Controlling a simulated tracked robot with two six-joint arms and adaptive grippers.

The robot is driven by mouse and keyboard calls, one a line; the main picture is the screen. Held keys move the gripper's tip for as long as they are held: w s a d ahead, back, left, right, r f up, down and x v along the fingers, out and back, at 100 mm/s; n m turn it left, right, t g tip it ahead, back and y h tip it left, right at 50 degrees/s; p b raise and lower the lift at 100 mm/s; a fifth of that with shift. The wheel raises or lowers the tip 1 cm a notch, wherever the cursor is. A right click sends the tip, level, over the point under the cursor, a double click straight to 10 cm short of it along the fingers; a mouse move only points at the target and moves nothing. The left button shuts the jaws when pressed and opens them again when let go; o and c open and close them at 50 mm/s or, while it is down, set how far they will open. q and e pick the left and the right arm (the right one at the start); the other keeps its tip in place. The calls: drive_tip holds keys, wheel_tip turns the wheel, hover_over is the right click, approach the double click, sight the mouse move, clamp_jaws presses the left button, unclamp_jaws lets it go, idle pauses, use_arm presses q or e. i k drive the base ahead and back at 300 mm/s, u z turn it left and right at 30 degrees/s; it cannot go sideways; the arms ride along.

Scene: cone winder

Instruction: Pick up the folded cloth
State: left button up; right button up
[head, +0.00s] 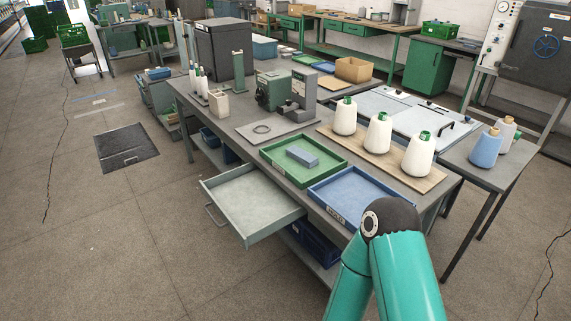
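A small blue-grey block-shaped piece (302,157), which looks like the folded cloth, lies in the green tray (272,164) near the front edge of the workbench. Its folds are too small to make out. A teal arm of mine comes in from the bottom right and covers part of the bench's near right corner. Neither of my grippers is in view.
An empty blue tray (345,220) sits right of the green tray. An open drawer (250,204) juts out from the bench front. White yarn cones (378,133) stand on a wooden board behind the trays. A small winding machine (298,97) stands behind the green tray.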

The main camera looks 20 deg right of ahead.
sight(305, 158)
drive_tip(key=z, duration=0.15)
drive_tip(key=i, duration=0.95)
drive_tip(key=u, duration=0.2)
drive_tip(key=k, duration=0.85)
drive_tip(key=z, duration=0.2)
drive_tip(key=i, duration=0.75)
